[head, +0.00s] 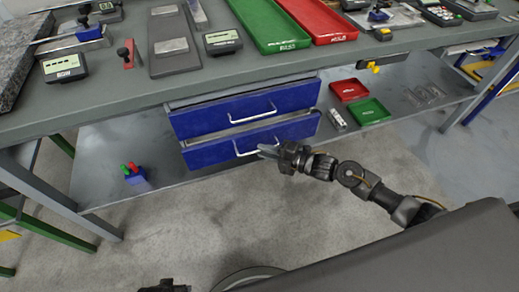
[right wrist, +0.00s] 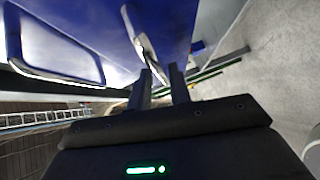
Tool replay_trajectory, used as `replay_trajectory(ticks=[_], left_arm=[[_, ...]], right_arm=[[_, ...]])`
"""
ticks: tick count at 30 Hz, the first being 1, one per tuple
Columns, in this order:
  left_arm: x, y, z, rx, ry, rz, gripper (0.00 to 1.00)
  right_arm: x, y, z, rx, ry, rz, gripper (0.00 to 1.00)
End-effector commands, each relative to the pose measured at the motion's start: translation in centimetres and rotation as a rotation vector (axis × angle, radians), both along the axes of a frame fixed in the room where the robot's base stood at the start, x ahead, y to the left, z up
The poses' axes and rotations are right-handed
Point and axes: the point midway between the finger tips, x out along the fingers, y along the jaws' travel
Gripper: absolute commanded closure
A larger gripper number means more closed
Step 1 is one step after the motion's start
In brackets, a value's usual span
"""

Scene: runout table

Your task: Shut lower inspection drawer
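The lower inspection drawer (head: 215,153) is the lower of two blue drawers under the bench, with a pale bar handle. In the right wrist view the blue front fills the top, and the handle (right wrist: 148,48) runs down towards the space between the fingertips (right wrist: 161,77). The fingers are apart, with a gap beside the bar; contact cannot be told. A dark part of my left gripper (head: 165,286) shows at the bottom edge; its fingers are unclear.
The upper blue drawer (head: 210,118) is directly above, with its own handle. The lower shelf holds a red tray (head: 349,90), a green tray (head: 369,111) and a blue holder (head: 135,176). Tools and trays cover the bench top (head: 120,95). The floor in front is clear.

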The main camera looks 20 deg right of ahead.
Motion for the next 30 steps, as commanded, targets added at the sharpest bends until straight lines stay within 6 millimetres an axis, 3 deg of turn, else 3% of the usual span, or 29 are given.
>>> replay_trajectory(ticks=[6, 16, 21, 30], left_arm=[[0.1, 0.0, 0.2, 0.0, 0.001, 0.0, 0.22], [0.1, 0.0, 0.2, 0.0, 0.0, 0.0, 0.22], [0.1, 0.0, 0.2, 0.0, -0.001, 0.0, 0.22], [0.0, 0.0, 0.1, 0.0, 0.0, 0.0, 0.22]], right_arm=[[1.4, 1.6, -0.3, 0.001, -0.001, 0.0, 0.8], [1.6, 1.9, -0.4, 0.0, 0.0, 0.0, 0.8], [1.6, 1.8, -0.4, 0.0, 0.0, 0.0, 1.0], [1.7, 1.6, -0.4, -0.001, 0.0, -0.004, 1.0]])
